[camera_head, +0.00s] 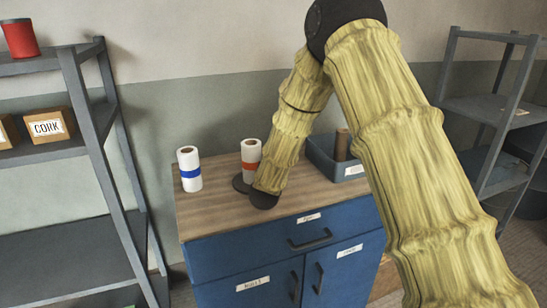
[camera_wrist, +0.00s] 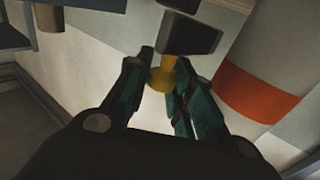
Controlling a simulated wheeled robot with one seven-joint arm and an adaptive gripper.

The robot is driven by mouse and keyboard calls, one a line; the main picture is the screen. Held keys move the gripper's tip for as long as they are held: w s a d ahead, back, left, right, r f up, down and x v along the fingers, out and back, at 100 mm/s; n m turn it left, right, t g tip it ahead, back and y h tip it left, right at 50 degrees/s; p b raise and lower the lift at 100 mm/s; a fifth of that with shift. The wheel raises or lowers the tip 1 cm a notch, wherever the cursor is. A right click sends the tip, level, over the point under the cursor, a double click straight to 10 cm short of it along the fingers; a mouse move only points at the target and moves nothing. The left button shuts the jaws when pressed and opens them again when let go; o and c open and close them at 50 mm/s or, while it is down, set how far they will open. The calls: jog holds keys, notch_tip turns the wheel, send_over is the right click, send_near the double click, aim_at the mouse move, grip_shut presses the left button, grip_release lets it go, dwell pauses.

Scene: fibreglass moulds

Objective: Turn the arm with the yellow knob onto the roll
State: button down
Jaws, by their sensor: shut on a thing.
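A yellow knob (camera_wrist: 161,79) shows in the wrist view between the fingertips of my gripper (camera_wrist: 164,64), which is shut on it. A dark block (camera_wrist: 190,34), seemingly part of the knob's arm, lies just beyond the knob. The white roll (camera_wrist: 262,85) with an orange-red band is to the right, apart from my fingers. In the head view this roll (camera_head: 251,152) stands upright by a dark round base (camera_head: 241,184) on the cabinet top. My gripper (camera_head: 264,199) is low beside it, and its dark end and sleeved arm hide the knob there.
Another white roll (camera_head: 190,172) with a blue band stands to the left on the wooden top (camera_head: 215,218). A blue-grey bin (camera_head: 322,160) holding a brown tube (camera_head: 342,142) is behind my arm. Metal shelves (camera_head: 95,115) flank the blue cabinet (camera_head: 270,262).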

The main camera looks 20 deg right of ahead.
jog(key=shift+r, duration=0.1)
jog(key=c, duration=1.3)
grip_release()
jog(key=v, duration=1.2)
